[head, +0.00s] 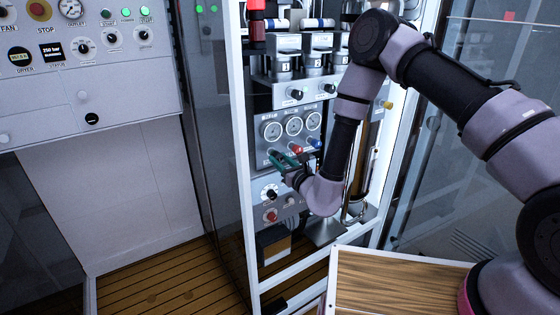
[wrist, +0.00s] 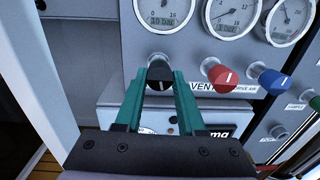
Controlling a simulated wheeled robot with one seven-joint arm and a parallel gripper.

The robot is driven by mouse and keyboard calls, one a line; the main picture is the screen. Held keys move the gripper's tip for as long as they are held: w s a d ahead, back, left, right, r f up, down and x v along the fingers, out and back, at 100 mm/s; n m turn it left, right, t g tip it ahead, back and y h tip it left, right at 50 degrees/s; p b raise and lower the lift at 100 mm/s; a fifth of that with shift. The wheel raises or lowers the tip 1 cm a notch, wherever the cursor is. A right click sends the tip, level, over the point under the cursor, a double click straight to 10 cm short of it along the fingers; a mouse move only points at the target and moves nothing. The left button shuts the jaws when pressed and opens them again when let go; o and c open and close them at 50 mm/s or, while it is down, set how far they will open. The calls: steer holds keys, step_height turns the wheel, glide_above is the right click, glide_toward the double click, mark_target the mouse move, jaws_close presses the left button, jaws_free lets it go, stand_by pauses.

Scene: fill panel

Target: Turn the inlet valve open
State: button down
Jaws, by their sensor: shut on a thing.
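A black knob (wrist: 160,73) sits on the grey panel below the leftmost gauge. My gripper (wrist: 160,78) has its two green fingers shut on this knob, one on each side. A white mark on the knob's face points roughly up and down. Any label of the black knob is hidden by the fingers; a "VENT" label shows to its right. In the head view my gripper (head: 277,159) is at the panel's left side, below the row of gauges, and largely hides the black knob.
A red knob (wrist: 218,75) and a blue knob (wrist: 270,80) stand close to the right of the black one. Three round gauges (head: 294,126) are above. A white frame post (head: 237,150) stands at the left. A black dial (head: 270,194) and a red button (head: 270,215) are below.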

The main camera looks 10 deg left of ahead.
steer(key=n, duration=0.4)
steer(key=shift+n, duration=0.4)
steer(key=n, duration=0.4)
steer(key=shift+n, duration=0.4)
steer(key=c, duration=0.5)
jaws_free()
steer(key=shift+d, duration=0.1)
steer(key=v, duration=1)
steer(key=shift+s+d+f, duration=0.15)
steer(key=shift+s+d, duration=0.05)
steer(key=shift+d, duration=0.15)
